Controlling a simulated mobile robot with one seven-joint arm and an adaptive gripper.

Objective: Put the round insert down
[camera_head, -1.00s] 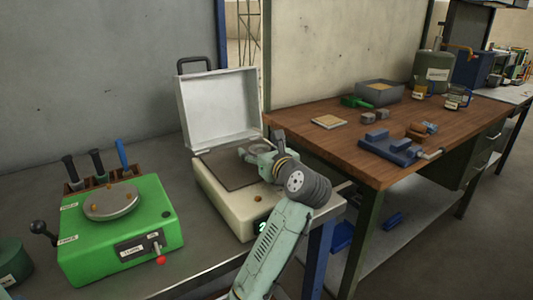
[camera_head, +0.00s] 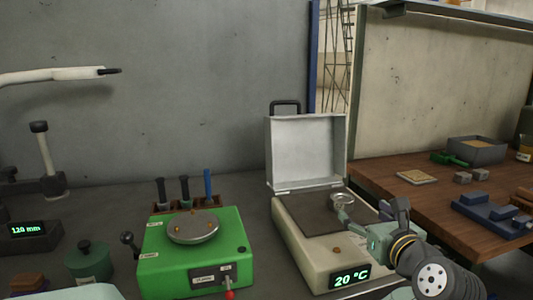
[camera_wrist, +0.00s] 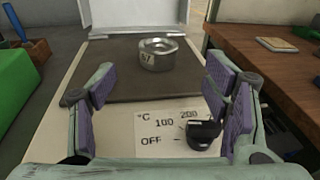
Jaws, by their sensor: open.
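The round insert (camera_wrist: 161,53) is a small metal ring marked "67". It stands upright on the dark plate (camera_wrist: 120,85) of the hot plate with its white lid raised. In the head view the insert (camera_head: 341,198) is on the right part of that plate (camera_head: 305,215). My gripper (camera_wrist: 162,95) is open and empty, its purple-padded fingers spread wide. It is on the near side of the insert, apart from it, above the hot plate's front panel. In the head view my gripper (camera_head: 350,222) reaches in from the right.
The hot plate's display (camera_head: 350,277) reads 20 °C, and its dial (camera_wrist: 203,130) is at the front. A green machine (camera_head: 197,255) with a round disc stands to the left. A wooden workbench (camera_head: 430,200) with blocks and a grey bin (camera_head: 477,150) is at the right.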

